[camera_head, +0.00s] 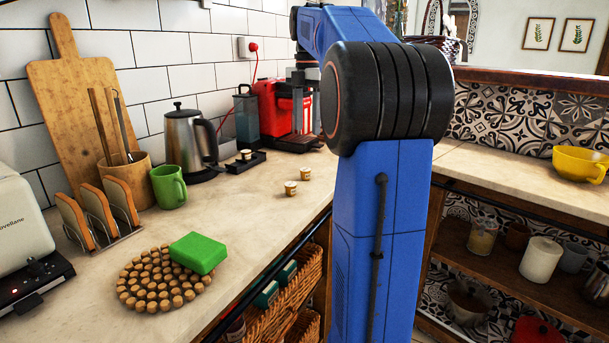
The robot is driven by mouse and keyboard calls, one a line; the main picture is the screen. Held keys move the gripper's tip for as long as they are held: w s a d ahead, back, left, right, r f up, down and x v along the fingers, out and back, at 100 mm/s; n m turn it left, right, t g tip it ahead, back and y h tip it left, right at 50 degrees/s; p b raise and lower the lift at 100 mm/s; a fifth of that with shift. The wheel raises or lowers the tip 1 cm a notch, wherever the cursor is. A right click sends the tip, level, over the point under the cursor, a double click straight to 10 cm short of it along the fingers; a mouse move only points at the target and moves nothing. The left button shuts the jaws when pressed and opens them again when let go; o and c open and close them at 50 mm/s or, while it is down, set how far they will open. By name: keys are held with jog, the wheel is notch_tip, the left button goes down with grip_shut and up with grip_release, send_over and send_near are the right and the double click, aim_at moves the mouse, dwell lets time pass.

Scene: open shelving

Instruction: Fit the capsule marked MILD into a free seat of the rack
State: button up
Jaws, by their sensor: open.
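Two small capsules with pale lids and brown-gold sides stand on the counter, a nearer one (290,188) and a farther one (304,174). Their markings are too small to read, so I cannot tell which is MILD. The dark rack (232,169) lies behind them, next to the kettle, with at least one capsule (246,154) in it. Its seats are too small to make out clearly. My gripper (303,110) hangs down in front of the red coffee machine, above and beyond the loose capsules. It is open, apart from them, and partly hard to make out against the machine.
A steel kettle (184,139) and green mug (169,187) stand left of the rack. The red coffee machine (272,105) stands behind it. A green sponge (198,252) lies on a cork trivet (139,289) in front. The counter around the loose capsules is clear.

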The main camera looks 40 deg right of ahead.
aim_at(306, 169)
jog(key=f, duration=1.2)
jog(key=shift+a+f, duration=0.2)
jog(key=shift+f, duration=0.2)
jog(key=shift+c, duration=0.6)
jog(key=c, duration=1)
